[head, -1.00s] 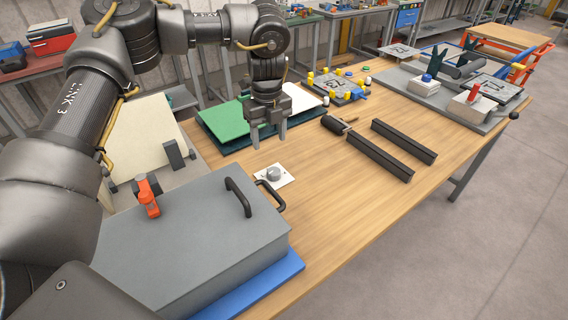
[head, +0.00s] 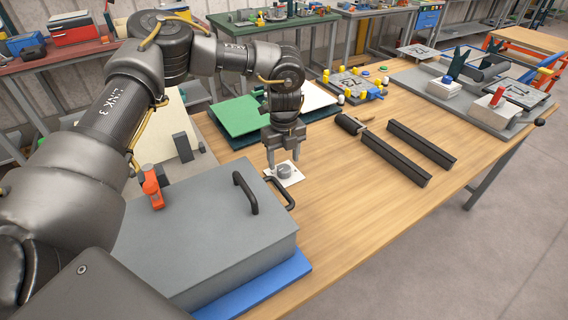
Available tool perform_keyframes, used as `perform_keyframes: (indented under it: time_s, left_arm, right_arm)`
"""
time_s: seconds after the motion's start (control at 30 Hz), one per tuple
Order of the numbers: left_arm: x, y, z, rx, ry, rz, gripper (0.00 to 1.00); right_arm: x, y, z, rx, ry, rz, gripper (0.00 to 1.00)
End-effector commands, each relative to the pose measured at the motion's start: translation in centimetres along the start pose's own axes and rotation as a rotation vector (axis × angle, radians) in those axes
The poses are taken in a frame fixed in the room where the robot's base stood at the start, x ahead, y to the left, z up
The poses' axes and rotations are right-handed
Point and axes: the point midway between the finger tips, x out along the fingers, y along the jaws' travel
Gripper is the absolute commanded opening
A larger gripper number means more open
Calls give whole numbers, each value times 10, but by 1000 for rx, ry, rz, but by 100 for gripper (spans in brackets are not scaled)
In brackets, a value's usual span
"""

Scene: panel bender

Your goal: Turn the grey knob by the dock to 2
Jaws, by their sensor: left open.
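The grey knob (head: 284,171) sits on a small white plate (head: 290,180) on the wooden table, just behind the big grey box. The marks on the plate are too small to read. My left gripper (head: 284,164) points down at the knob, its two fingers apart. The fingertips are at about knob height, one left of it and one behind or right of it. I cannot tell whether they touch it. My right gripper is not in view.
The grey box (head: 200,235) with black handles stands close in front of the knob on a blue base (head: 262,290). Green sheets (head: 236,116) lie behind the gripper. Two black bars (head: 396,152) lie to the right. Bare table lies between.

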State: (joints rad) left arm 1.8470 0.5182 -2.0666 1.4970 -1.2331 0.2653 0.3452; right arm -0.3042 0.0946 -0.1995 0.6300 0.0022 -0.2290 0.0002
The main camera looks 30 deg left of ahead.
Motion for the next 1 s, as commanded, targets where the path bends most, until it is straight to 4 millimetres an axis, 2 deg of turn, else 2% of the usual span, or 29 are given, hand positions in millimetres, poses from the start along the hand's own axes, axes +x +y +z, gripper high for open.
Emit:
perform_keyframes:
  time_s: [0.2,0.6,0.93,1.0]
  left_arm:
    - [26,0,0,-1,0,0,59]
    - [32,0,0,-1,-1,-1,57]
    - [32,0,0,-1,-1,0,14]
    - [32,0,0,0,-1,0,14]
  right_arm:
    - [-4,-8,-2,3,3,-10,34]
    - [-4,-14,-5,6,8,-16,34]
    - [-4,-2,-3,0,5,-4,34]
    - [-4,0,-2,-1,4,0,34]
